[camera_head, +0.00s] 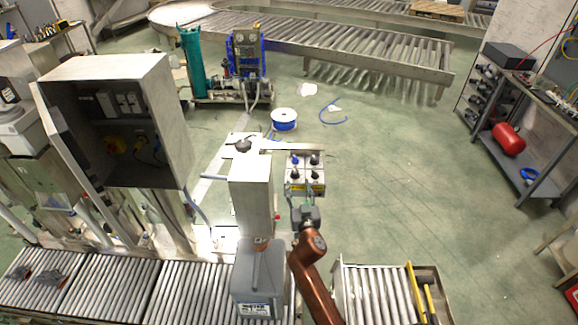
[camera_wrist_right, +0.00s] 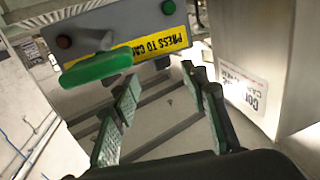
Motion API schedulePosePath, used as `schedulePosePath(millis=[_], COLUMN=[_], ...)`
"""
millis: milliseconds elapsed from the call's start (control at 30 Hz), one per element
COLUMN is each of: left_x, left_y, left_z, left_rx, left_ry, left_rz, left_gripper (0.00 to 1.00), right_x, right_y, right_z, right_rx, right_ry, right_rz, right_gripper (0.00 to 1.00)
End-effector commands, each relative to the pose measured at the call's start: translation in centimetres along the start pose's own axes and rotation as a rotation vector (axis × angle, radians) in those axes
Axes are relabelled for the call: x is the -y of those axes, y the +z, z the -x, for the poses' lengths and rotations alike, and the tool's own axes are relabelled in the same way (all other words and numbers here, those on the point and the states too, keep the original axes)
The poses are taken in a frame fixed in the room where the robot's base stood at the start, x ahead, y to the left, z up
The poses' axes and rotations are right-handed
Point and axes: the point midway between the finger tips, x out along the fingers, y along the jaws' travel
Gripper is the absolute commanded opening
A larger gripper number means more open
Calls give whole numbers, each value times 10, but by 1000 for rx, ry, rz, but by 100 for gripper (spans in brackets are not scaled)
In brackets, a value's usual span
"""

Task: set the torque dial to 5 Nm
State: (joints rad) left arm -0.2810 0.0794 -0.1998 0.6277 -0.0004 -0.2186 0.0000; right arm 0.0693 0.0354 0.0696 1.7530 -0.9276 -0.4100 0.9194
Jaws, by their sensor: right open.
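A small grey control box (camera_head: 305,187) with a blue knob, several black knobs and a yellow label stands near the middle of the head view. I cannot tell which knob is the torque dial. My right gripper (camera_head: 302,203) is just in front of the box, on the brown arm. In the right wrist view the gripper (camera_wrist_right: 160,80) is open, with green-padded fingers apart and nothing between them. Beyond it are the grey panel (camera_wrist_right: 130,22), a red button (camera_wrist_right: 64,41), a green button (camera_wrist_right: 168,7) and a green paddle-like part (camera_wrist_right: 95,68). My left gripper is not in view.
A pale metal column (camera_head: 251,205) stands directly left of the control box. An open grey cabinet (camera_head: 120,120) is at the left. The floor right of the box is clear.

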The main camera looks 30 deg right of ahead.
Motion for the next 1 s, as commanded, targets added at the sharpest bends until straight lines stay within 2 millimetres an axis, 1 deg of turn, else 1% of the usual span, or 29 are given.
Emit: schedulePosePath(millis=[67,167,300,433,567,700,833,1000], left_x=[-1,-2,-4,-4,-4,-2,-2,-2], left_y=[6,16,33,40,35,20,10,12], left_z=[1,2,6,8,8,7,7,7], left_rx=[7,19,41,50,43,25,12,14], left_ry=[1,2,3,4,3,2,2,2], left_rz=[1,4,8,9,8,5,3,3], left_gripper=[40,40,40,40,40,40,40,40], right_x=[0,0,0,0,0,0,0,0], right_y=[0,0,-1,-1,0,1,1,1], right_z=[-2,-10,-31,-52,-68,-76,-78,-78], right_rx=[0,1,0,0,1,1,2,2], right_ry=[0,-1,0,-1,0,0,0,-1], right_rz=[1,3,4,4,3,1,1,1], right_gripper=[41,41,41,41,41,41,41,40])
